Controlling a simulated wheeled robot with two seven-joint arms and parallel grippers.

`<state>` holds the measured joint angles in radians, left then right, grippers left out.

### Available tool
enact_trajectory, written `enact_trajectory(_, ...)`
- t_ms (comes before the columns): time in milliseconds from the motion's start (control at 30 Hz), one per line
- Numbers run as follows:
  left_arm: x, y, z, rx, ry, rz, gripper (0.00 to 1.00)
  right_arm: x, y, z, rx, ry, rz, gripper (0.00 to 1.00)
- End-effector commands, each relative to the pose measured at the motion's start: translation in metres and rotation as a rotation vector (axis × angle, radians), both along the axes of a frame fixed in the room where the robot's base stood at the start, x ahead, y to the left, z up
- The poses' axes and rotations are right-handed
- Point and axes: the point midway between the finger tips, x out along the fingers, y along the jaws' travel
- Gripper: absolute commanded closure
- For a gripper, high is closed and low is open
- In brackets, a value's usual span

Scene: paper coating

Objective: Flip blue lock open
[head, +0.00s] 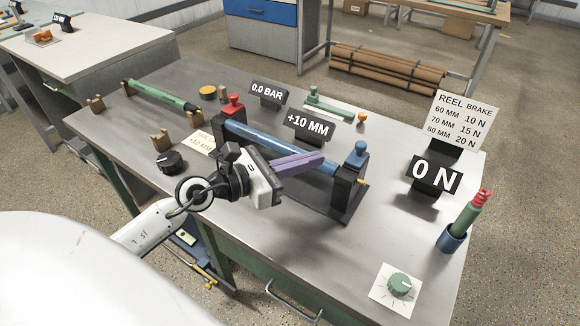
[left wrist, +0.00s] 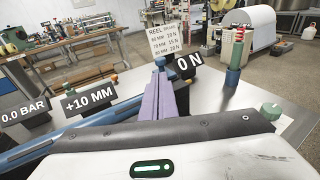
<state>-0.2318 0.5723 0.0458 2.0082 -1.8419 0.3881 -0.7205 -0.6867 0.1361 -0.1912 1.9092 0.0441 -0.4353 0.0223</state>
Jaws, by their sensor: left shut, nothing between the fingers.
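The blue lock (head: 357,153) is a knob-shaped piece on top of the black right-hand stand (head: 345,190), at one end of the blue roller (head: 280,145). In the left wrist view the blue lock (left wrist: 160,62) shows just past the fingertips. My left gripper (head: 322,160) has purple fingers, shut and empty. They reach over the roller, left of the lock, and in the head view there is a gap between the tips and the lock. My right gripper is in neither view.
A red lock (head: 232,105) tops the left stand. A +10 MM sign (head: 308,127) stands behind the roller and a 0 N sign (head: 434,174) to the right. A blue cup (head: 451,239) holds a green and red tool. The tabletop front right is mostly clear, except a green dial (head: 400,285).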

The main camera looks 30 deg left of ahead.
Motion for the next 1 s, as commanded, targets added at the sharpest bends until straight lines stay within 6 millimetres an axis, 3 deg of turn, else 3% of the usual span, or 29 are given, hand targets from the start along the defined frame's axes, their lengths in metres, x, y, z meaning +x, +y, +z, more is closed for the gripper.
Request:
enact_trajectory(100, -0.019, 0.008, 0.000, 0.002, 0.002, -0.001, 1.00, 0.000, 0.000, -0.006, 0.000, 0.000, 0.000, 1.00)
enact_trajectory(300, -0.034, 0.016, 0.003, 0.000, 0.001, 0.000, 1.00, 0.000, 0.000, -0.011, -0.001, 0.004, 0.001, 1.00)
enact_trajectory(1000, -0.037, 0.018, 0.005, -0.001, 0.000, -0.001, 1.00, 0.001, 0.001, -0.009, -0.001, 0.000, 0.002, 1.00)
